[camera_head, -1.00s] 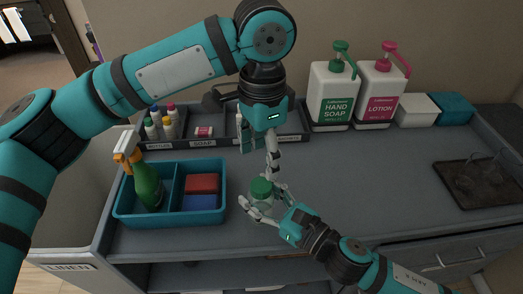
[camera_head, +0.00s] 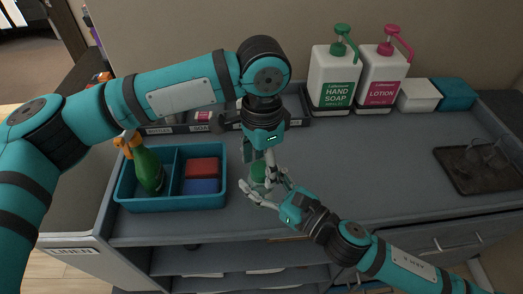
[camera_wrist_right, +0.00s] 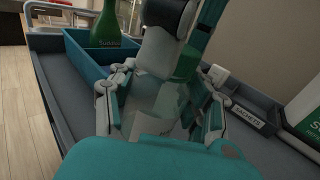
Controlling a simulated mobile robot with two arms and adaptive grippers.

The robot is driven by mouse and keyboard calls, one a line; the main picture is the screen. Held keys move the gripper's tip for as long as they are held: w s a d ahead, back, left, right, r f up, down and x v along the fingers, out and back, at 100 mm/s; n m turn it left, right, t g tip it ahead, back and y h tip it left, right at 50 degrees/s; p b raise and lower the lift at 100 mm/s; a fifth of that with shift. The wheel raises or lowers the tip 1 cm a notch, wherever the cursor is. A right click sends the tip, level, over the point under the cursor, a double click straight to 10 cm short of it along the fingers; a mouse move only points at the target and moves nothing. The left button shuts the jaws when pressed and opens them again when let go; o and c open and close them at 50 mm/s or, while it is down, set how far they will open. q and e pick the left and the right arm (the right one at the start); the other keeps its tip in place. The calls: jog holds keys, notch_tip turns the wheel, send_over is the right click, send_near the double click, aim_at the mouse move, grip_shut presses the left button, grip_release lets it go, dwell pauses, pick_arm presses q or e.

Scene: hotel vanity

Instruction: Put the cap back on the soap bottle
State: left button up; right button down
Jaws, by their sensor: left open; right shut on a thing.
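A small clear bottle (camera_wrist_right: 150,112) stands between the fingers of my right gripper (camera_head: 264,192), which is shut on it. The bottle shows best in the right wrist view, where my right gripper (camera_wrist_right: 160,112) holds it from both sides. A green cap (camera_head: 258,169) is at the bottle's top; it also shows in the right wrist view (camera_wrist_right: 186,66). My left gripper (camera_head: 268,165) is open and points down right at the cap, partly covering it. I cannot tell whether its fingers touch the cap, or how the cap sits on the bottle.
A teal divided bin (camera_head: 172,207) with a green spray bottle (camera_head: 149,168) and red and blue blocks stands to the left. Hand soap (camera_head: 333,85) and lotion (camera_head: 379,82) pumps stand at the back. A dark tray (camera_head: 465,182) lies right. The counter's centre right is clear.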

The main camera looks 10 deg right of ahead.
pick_arm(q)
jog(key=shift+f, duration=0.15)
jog(key=c, duration=1.2)
jog(key=shift+m, duration=0.9)
jog(key=o, duration=1.4)
jog(key=shift+c, duration=0.2)
notch_tip(320, 180, up, 12)
